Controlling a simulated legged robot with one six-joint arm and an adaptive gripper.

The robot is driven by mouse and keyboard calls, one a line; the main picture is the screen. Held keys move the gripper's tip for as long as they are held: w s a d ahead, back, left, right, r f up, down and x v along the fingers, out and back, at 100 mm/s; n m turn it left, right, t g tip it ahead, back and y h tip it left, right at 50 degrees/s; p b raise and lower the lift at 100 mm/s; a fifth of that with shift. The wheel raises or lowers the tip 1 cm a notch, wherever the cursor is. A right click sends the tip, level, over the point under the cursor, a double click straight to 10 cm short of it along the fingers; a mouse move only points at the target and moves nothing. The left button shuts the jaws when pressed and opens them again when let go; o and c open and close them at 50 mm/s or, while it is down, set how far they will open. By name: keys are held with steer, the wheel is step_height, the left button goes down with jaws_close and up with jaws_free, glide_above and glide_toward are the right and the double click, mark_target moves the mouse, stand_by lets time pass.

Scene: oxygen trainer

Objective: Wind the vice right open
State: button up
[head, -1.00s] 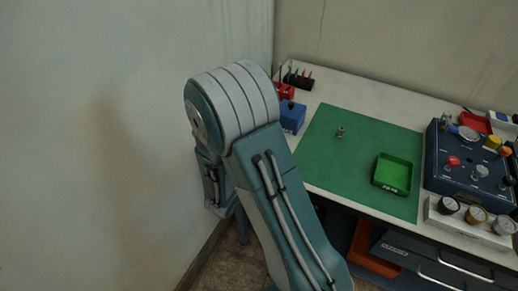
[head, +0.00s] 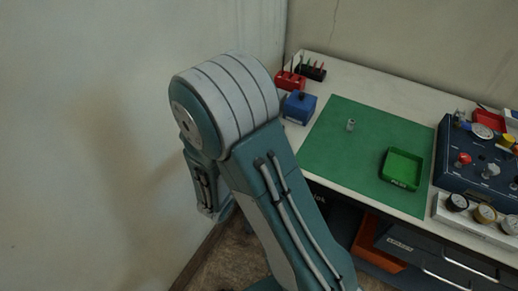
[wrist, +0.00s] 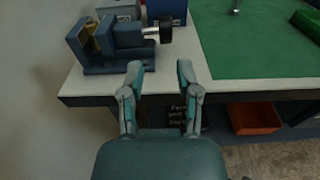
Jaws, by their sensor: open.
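The vice (wrist: 105,45) shows in the wrist view, a dark blue body at the left end of the white bench with brass-coloured parts at its left. A black knob (wrist: 165,30) on a pale shaft sticks out to the right of it. My gripper (wrist: 158,68) is open and empty, with its two teal fingers apart near the bench's front edge. The fingertips appear below the knob in the picture and apart from it. In the head view, my arm covers the bench's left corner, and I cannot see the vice or gripper there.
A green mat (head: 340,160) on the bench holds a green tray (head: 401,168) and a small metal fitting (head: 350,125). A blue block (head: 299,107) and a red tool rack (head: 290,80) stand at the back left. A blue gauge panel (head: 465,150) is at right. The wall is close at left.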

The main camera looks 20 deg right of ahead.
stand_by(0.4)
steer(key=v, duration=1.2)
steer(key=shift+a, duration=0.1)
